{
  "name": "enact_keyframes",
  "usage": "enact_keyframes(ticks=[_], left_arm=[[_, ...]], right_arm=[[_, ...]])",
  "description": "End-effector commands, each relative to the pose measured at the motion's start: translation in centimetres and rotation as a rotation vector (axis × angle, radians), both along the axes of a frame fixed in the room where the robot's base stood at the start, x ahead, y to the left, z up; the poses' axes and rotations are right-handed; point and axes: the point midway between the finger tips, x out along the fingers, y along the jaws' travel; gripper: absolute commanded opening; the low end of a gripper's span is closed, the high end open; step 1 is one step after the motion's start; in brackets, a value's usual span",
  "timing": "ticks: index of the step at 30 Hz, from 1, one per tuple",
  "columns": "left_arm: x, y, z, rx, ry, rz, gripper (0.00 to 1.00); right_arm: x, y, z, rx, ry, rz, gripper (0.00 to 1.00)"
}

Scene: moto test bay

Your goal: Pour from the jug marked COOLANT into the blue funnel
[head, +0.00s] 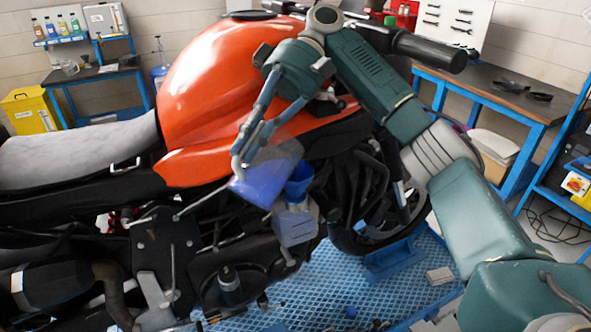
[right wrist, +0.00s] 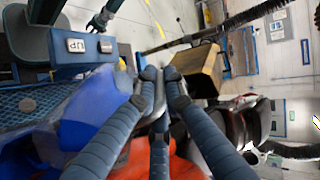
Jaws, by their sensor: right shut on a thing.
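My right gripper (head: 240,165) is shut on a translucent jug (head: 276,155) with blue liquid in its lower part. The jug is tilted, and no label can be read on it. The blue funnel (head: 299,182) is just right of the jug, set in the top of a pale translucent container (head: 295,225) on the bike's side. I cannot tell whether jug and funnel touch, and no stream shows. In the right wrist view, the fingers (right wrist: 155,85) close together beside the blue of the jug (right wrist: 95,110). A dark jointed part at that view's top may be my left gripper (right wrist: 102,20), too small to read.
The orange motorcycle (head: 205,85) fills the middle, close behind the jug. A blue mesh platform (head: 330,290) lies below. A workbench (head: 495,85) stands at the right, and a yellow bin (head: 30,112) at the far left.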

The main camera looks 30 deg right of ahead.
Motion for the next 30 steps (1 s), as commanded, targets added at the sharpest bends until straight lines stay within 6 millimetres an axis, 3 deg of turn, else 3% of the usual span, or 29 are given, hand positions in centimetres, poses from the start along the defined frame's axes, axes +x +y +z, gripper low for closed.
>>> enact_keyframes(ticks=[23,30], left_arm=[[0.0,0.0,0.0,0.000,0.000,0.000,0.52],[0.0,0.0,0.0,0.000,0.000,0.000,0.52]], right_arm=[[0.1,-0.2,0.3,0.020,0.011,-0.001,0.00],[-0.5,0.8,-1.2,-0.085,-0.048,0.002,0.00]])
